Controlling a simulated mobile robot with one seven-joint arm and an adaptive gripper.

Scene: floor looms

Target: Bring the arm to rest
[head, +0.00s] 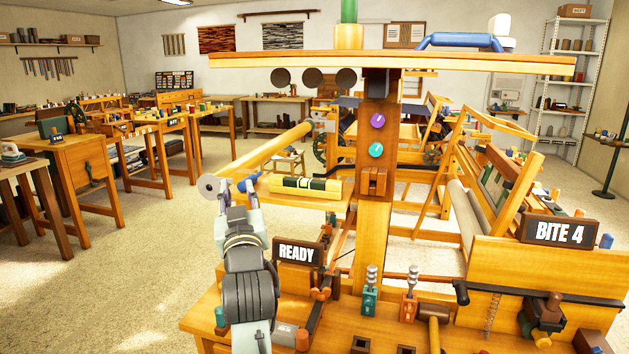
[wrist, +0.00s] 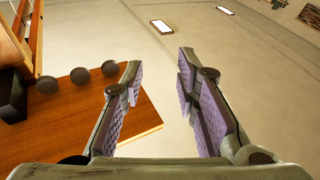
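My arm (head: 247,280) rises from the bottom of the head view, in front of the loom. My gripper (wrist: 160,75) is open in the wrist view, with its two purple-padded fingers apart and nothing between them. The wrist view looks upward past the fingers to the ceiling. In the head view the gripper end is small and foreshortened beside the loom's left side, below the overhead beam (head: 420,66). The beam's wooden underside (wrist: 90,115) is behind the left finger in the wrist view.
Three dark discs (head: 312,77) hang under the beam. A wooden roller (head: 273,147) and a small green-banded roll (head: 305,186) are close behind the arm. Open floor (head: 130,260) lies left.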

